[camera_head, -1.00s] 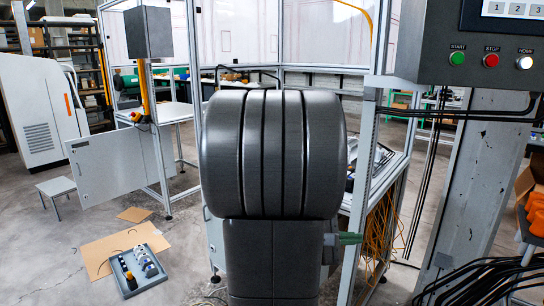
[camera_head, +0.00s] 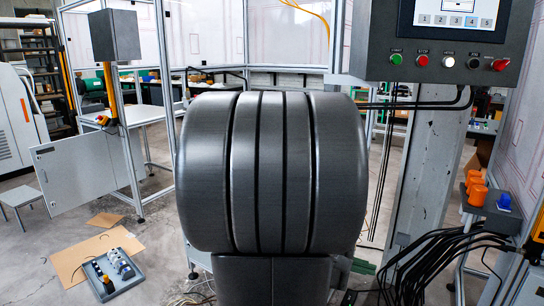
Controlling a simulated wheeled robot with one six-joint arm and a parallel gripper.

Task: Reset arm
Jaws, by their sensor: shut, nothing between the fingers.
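A large dark grey ribbed part of my arm (camera_head: 271,172) fills the middle of the head view. A dark block of my arm (camera_head: 272,280) continues below it to the bottom edge. My gripper does not show in the head view, so its fingers and anything near them are hidden. The arm part covers much of the bench and frame behind it.
A control panel (camera_head: 440,45) with a screen and several buttons hangs at the upper right on a metal post (camera_head: 430,170). Orange cups (camera_head: 475,190) stand on a small shelf at right. Black cables (camera_head: 450,262) hang below. A grey tray (camera_head: 112,275) lies on the floor at left.

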